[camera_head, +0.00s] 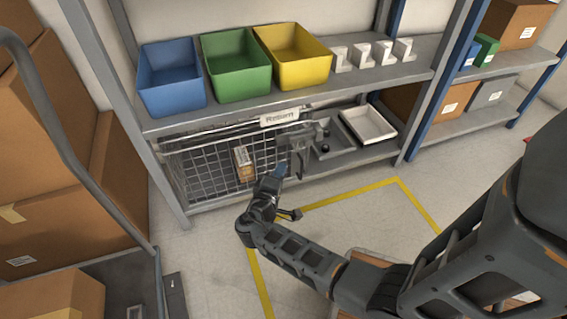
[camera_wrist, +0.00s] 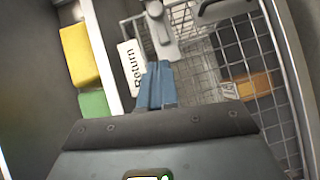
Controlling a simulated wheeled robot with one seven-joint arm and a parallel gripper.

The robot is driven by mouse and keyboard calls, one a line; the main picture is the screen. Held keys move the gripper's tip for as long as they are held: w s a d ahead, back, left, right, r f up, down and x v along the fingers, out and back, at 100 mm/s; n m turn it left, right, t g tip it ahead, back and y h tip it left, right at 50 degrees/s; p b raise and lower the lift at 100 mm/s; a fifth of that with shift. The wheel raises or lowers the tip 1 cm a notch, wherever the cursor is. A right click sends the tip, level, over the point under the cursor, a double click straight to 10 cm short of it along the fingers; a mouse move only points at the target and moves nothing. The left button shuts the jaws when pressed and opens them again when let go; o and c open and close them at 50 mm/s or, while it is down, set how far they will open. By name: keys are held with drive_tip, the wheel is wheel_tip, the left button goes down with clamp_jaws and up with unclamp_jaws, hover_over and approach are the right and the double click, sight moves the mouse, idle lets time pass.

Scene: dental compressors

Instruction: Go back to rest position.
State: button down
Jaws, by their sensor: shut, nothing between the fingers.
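My arm reaches forward from the right of the head view toward the lower shelf. My gripper (camera_head: 279,172) is at the front of the shelf, to the right of the wire basket (camera_head: 205,170). In the wrist view my gripper (camera_wrist: 157,84) shows two blue fingers pressed together, with nothing between them. A grey metal part (camera_wrist: 163,35) lies just beyond the fingertips; I cannot tell whether they touch it. The Return sign (camera_wrist: 131,68) is to the left of the fingers, and it also shows above the basket in the head view (camera_head: 280,117).
Blue (camera_head: 171,76), green (camera_head: 236,64) and yellow (camera_head: 293,55) bins stand on the upper shelf beside several white brackets (camera_head: 372,54). A small box (camera_head: 244,163) is in the basket. A white tray (camera_head: 368,124) lies on the lower shelf. A loaded cart (camera_head: 90,262) stands left. Yellow-taped floor (camera_head: 345,222) is partly open.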

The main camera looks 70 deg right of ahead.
drive_tip(key=shift+a, duration=0.1)
idle(0.6)
drive_tip(key=s+a+f+n+t+y, duration=0.1)
drive_tip(key=s+a+f+t+y, duration=0.1)
drive_tip(key=s+a+f+y, duration=0.3)
drive_tip(key=s+a+f+n+t+y, duration=0.2)
drive_tip(key=s+a+t, duration=0.1)
drive_tip(key=a, duration=0.5)
drive_tip(key=s+a+r+t+y, duration=0.4)
drive_tip(key=s+a+r+y, duration=0.4)
drive_tip(key=a, duration=0.5)
drive_tip(key=s+a+r+t+p, duration=0.1)
drive_tip(key=r+p, duration=0.8)
drive_tip(key=r, duration=0.7)
drive_tip(key=s+a+r+m+t+y+p, duration=0.1)
drive_tip(key=s+a+r+t+p, duration=0.1)
drive_tip(key=r+p, duration=0.7)
drive_tip(key=s+a+r+m+t+p, duration=0.1)
drive_tip(key=r+p, duration=0.9)
drive_tip(key=r, duration=1.5)
drive_tip(key=shift+s+a+r+t+y, duration=0.2)
drive_tip(key=shift+s+a+t+y, duration=0.1)
drive_tip(key=shift+a+t+y, duration=0.15)
drive_tip(key=shift+d, duration=0.1)
